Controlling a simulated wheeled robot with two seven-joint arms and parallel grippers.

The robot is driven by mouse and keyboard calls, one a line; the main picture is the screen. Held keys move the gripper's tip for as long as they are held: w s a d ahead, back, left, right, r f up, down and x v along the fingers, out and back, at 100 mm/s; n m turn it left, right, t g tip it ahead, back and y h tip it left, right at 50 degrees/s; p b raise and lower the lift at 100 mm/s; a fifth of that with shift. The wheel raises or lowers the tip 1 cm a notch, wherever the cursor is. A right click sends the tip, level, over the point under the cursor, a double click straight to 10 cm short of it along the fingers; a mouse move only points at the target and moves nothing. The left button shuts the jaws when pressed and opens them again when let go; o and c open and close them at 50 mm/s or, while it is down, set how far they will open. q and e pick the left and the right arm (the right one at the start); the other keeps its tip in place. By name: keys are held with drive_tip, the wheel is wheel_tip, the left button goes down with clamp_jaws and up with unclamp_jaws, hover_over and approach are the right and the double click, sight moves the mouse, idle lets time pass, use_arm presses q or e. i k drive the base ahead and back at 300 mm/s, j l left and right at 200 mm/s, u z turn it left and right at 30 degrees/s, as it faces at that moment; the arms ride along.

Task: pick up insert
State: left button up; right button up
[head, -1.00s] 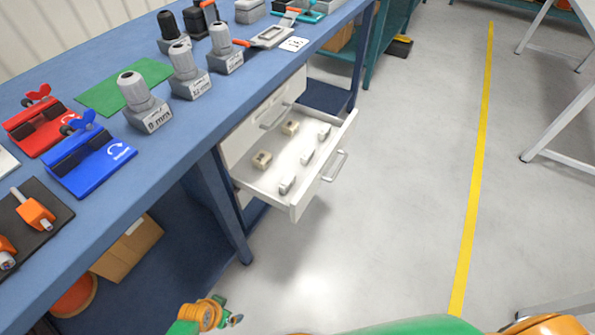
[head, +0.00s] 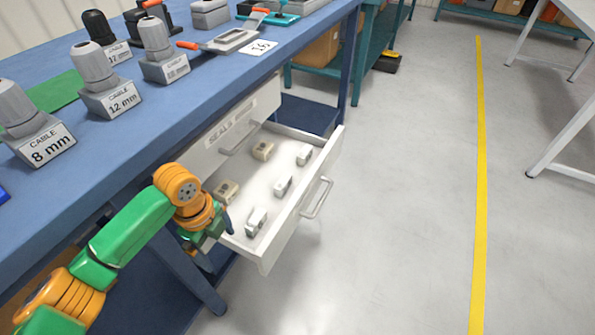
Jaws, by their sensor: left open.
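In the head view an open white drawer (head: 285,222) under the blue bench holds several small inserts. Two are beige: one at the back (head: 263,150) and one at the left (head: 227,191). The others are grey-white: one at the right (head: 304,154), one in the middle (head: 283,185) and one at the front (head: 256,221). My left gripper (head: 212,238) is at the drawer's near left corner, close to the left beige insert. It is open, and no insert shows in it. Its fingertips are partly hidden by my wrist. My right gripper is not in view.
The blue bench top (head: 215,85) carries grey cable glands on labelled blocks, such as the 12 mm one (head: 95,68), and a green mat (head: 55,93). A bench leg (head: 190,275) stands below my left arm. The floor (head: 400,200) to the right is clear.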

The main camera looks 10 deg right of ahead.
sight(284, 183)
drive_tip(key=i+l, duration=0.75)
drive_tip(key=l, duration=0.1)
